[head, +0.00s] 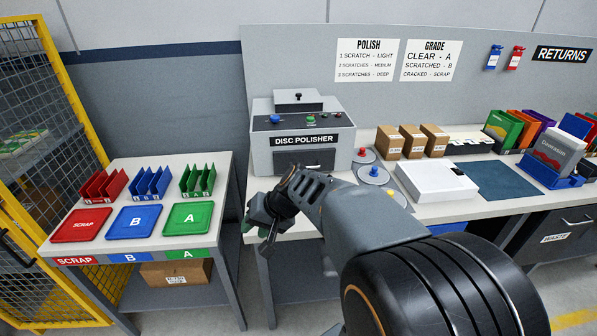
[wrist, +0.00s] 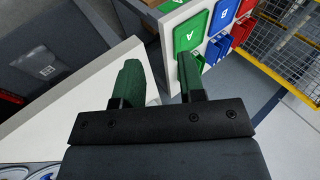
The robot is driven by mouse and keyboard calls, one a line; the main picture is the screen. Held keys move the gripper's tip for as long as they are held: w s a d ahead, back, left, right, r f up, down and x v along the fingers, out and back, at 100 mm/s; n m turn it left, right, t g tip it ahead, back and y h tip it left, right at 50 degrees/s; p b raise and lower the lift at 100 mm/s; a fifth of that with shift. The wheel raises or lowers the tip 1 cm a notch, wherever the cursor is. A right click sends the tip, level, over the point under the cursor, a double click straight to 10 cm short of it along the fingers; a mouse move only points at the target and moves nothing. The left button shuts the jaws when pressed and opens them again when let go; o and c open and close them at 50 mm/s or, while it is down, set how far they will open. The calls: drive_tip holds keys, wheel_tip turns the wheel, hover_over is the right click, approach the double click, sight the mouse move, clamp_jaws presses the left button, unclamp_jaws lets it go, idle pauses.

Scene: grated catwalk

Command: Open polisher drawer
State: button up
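The disc polisher (head: 302,130) is a grey box with buttons on top and a "DISC POLISHER" label. It stands on the left end of the white bench. Below the label is its drawer (head: 290,160), with a dark front and a handle; it looks closed flush. My arm partly covers the area below the drawer. My gripper (head: 262,222) hangs left of and below the drawer, by the bench's left edge, apart from the polisher. In the wrist view my gripper (wrist: 162,68) has two green fingers spread apart with nothing between them. The polisher is not in the wrist view.
A side table (head: 145,170) with red, blue and green trays stands left, across a narrow gap. A yellow-framed cage (head: 70,100) is far left.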

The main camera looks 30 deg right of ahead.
drive_tip(key=w+d+f+m+t+b, duration=0.3)
drive_tip(key=w+d+m+t, duration=0.35)
drive_tip(key=w+d, duration=0.45)
drive_tip(key=d+f+m+t+h, duration=0.1)
drive_tip(key=d+m+h, duration=0.1)
drive_tip(key=d, duration=0.4)
drive_tip(key=d+f+m+t+h, duration=0.1)
drive_tip(key=d+m+t+h, duration=0.1)
drive_tip(key=d, duration=0.4)
drive_tip(key=w+d+f+m+t+h+b, duration=0.1)
drive_tip(key=d+m+h, duration=0.1)
drive_tip(key=d+m, duration=0.2)
drive_tip(key=shift+d+f, duration=0.2)
drive_tip(key=shift+d, duration=0.5)
drive_tip(key=shift+d+f, duration=0.2)
drive_tip(key=shift+d, duration=0.5)
drive_tip(key=p, duration=0.2)
approach(302, 151)
drive_tip(key=w+f, duration=0.1)
drive_tip(key=f, duration=0.1)
drive_tip(key=w+f, duration=0.4)
drive_tip(key=f, duration=0.1)
drive_tip(key=shift+a, duration=0.25)
drive_tip(key=shift+w+f, duration=0.15)
drive_tip(key=shift+w, duration=0.4)
clamp_jaws()
